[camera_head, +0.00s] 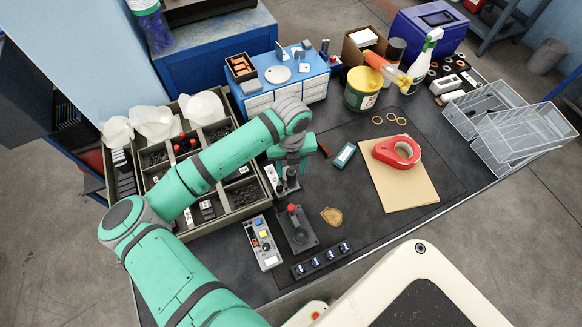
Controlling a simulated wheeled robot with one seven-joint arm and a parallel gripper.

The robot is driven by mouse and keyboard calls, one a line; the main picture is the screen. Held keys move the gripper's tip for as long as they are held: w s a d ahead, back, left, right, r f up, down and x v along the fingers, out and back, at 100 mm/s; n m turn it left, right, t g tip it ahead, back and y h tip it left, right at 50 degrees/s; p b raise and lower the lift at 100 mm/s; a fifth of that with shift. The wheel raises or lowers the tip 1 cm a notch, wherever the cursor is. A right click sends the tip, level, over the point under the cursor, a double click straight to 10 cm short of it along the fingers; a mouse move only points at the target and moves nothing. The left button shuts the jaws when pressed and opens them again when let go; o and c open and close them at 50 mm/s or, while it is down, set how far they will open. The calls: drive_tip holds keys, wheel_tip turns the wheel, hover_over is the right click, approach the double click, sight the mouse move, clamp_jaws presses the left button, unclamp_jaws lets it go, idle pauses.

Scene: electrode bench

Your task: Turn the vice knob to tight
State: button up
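No vice can be told for certain in this view. A dark upright lever with a red ball top stands on a black base (300,236) on the bench's near part. A black strip with several small dials (322,260) lies just in front of it. A grey control box (263,242) with coloured buttons lies to its left. My gripper (287,188) points down over the bench, just behind the red-topped lever and apart from it. Its fingers are small and partly hidden, so I cannot tell whether it is open or shut.
A divided parts tray (243,208) lies to the left beneath my arm. A blue drawer unit (285,92) and a yellow tub (362,90) stand behind. A red tape dispenser (411,160) rests on cardboard (412,196) at right. Wire baskets (520,135) sit at the far-right edge.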

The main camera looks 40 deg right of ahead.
sight(291, 173)
wheel_tip(291, 173, up, 11)
idle(0.8)
drive_tip(key=shift+f, duration=0.1)
